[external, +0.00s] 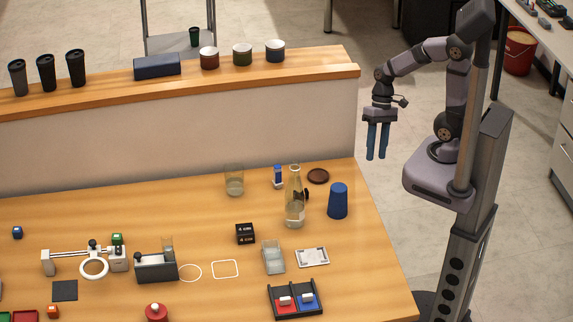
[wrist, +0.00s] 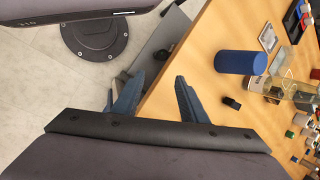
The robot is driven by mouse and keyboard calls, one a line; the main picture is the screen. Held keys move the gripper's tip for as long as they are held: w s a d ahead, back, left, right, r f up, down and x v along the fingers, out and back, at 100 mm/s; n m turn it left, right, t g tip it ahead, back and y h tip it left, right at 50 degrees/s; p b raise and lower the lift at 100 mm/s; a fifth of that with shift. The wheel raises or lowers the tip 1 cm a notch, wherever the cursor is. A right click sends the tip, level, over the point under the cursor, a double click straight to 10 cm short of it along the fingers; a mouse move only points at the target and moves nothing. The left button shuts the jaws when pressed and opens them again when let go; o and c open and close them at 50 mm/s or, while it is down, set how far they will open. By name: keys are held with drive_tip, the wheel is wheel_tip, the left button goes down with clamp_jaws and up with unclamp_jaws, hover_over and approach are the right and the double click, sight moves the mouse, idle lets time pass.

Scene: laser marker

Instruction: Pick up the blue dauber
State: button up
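Two things could be the blue dauber, and I cannot tell which it is. One is a small blue-and-white block (external: 308,299) on the blue side of a black tray (external: 295,313) at the table's front. The other is a small upright blue-topped item (external: 278,175) with a pale base, left of the glass flask. My gripper (external: 377,155) hangs in the air beyond the table's right end, well away from both, with its blue fingers pointing down. In the wrist view my gripper (wrist: 158,78) is open, with nothing between the fingers.
A blue cup (external: 338,201) stands near the right edge; it shows in the wrist view (wrist: 240,63). The glass flask (external: 295,205), a brown disc (external: 318,176) and a clear box (external: 273,258) are nearby. A raised shelf (external: 200,88) runs along the back.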

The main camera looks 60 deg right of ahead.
sight(281, 170)
drive_tip(key=w+a+r+m+t+y+b, duration=0.15)
drive_tip(key=w+a+m+y, duration=0.3)
drive_tip(key=a, duration=0.55)
drive_tip(key=w+a+r+m+y+b, duration=0.25)
drive_tip(key=a+m+y, duration=0.3)
drive_tip(key=a, duration=0.35)
drive_tip(key=w+a+f+m+t+y+b, duration=0.1)
drive_tip(key=w+a+f+m+t+b, duration=0.1)
drive_tip(key=w+m+t, duration=1)
drive_tip(key=f, duration=0.2)
drive_tip(key=w+f+g, duration=0.1)
drive_tip(key=f, duration=0.1)
drive_tip(key=w+f+g, duration=0.1)
drive_tip(key=f, duration=0.1)
drive_tip(key=shift+w+d+n+g, duration=0.1)
drive_tip(key=shift+d+n+g, duration=0.2)
drive_tip(key=shift+n, duration=0.1)
drive_tip(key=shift+p+x, duration=0.45)
drive_tip(key=shift+x, duration=0.65)
drive_tip(key=shift+w+a+r+p, duration=0.2)
drive_tip(key=shift+w+a+p, duration=0.15)
drive_tip(key=shift+a, duration=0.05)
drive_tip(key=shift+p+x, duration=0.65)
drive_tip(key=shift+x, duration=1.4)
drive_tip(key=shift+w+d, duration=0.1)
drive_tip(key=shift+w, duration=0.05)
